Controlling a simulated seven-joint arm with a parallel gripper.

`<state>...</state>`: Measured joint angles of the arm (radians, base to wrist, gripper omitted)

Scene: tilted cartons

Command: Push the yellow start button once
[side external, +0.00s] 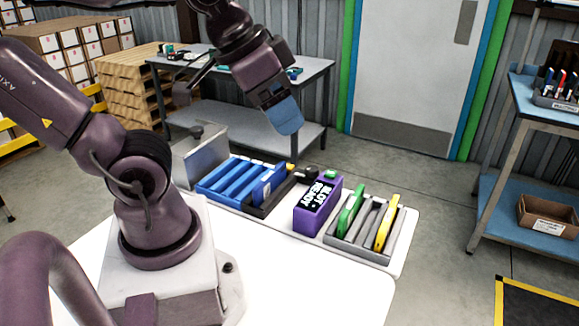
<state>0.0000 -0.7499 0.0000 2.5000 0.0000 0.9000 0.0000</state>
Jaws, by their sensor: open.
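My gripper (284,120) hangs in the air above the back of the white table, pointing down, with a blue lower end. It is open, and I see nothing held in it. A small yellow spot (290,167) shows on the far end of a black holder, below my gripper; it may be the yellow start button, but it is too small to tell. My gripper is apart from it. A purple box (318,206) with white lettering, partly readable as "READY", stands to its right. A green piece (331,174) is at the purple box's far end.
A blue slotted rack (222,184) and the black holder (273,202) with an upright blue carton stand left of the purple box. A grey rack (358,255) holds green and yellow cartons to the right. The white table's front (330,285) is clear.

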